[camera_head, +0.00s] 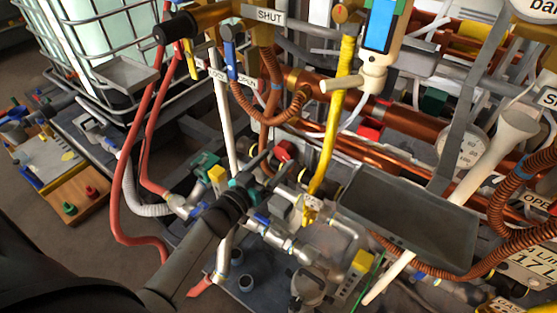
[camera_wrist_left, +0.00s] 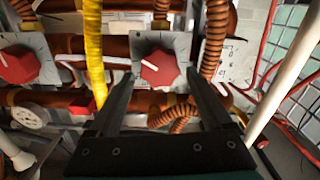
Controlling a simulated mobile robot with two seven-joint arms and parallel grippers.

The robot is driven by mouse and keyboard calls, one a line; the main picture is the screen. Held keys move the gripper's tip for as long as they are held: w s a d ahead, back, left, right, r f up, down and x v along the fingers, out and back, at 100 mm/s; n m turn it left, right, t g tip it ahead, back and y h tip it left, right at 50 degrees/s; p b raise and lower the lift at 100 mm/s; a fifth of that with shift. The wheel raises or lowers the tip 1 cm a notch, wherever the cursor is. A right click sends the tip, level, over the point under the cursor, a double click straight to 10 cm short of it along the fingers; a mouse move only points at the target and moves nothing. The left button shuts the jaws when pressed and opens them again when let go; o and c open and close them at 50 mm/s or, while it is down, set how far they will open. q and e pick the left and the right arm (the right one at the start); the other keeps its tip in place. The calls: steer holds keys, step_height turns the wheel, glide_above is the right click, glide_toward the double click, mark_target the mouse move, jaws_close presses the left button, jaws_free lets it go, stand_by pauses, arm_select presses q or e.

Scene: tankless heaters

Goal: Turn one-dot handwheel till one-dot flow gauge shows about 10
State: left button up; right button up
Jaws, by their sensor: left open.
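My left gripper (camera_wrist_left: 160,78) is open in the left wrist view, one dark finger on each side of a red knob (camera_wrist_left: 163,70) with a white line. The knob sits on a pale plate (camera_wrist_left: 178,42). I cannot tell whether the fingers touch it, or see one dot marking it as the handwheel. In the head view a red knob (camera_head: 283,151) shows behind my left wrist; the fingertips are not clear there. A round pale gauge (camera_head: 462,146) stands at the right, its reading and dots unreadable. My right gripper is not in view.
A second red knob (camera_wrist_left: 18,66) is at the left of the wrist view. A yellow hose (camera_wrist_left: 95,50) and a ribbed copper hose (camera_wrist_left: 215,40) run near the fingers. A grey tray (camera_head: 405,225) is at the right in the head view. Pipes crowd the space.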

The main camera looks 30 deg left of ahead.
arm_select(q)
steer(key=shift+w+d, duration=0.2)
steer(key=shift+w, duration=1)
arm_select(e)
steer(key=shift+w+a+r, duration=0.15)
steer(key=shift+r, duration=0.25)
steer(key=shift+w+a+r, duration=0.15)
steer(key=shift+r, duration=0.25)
arm_select(q)
steer(key=shift+c, duration=0.2)
steer(key=c, duration=1)
steer(key=shift+c, duration=0.2)
steer(key=shift+m, duration=0.3)
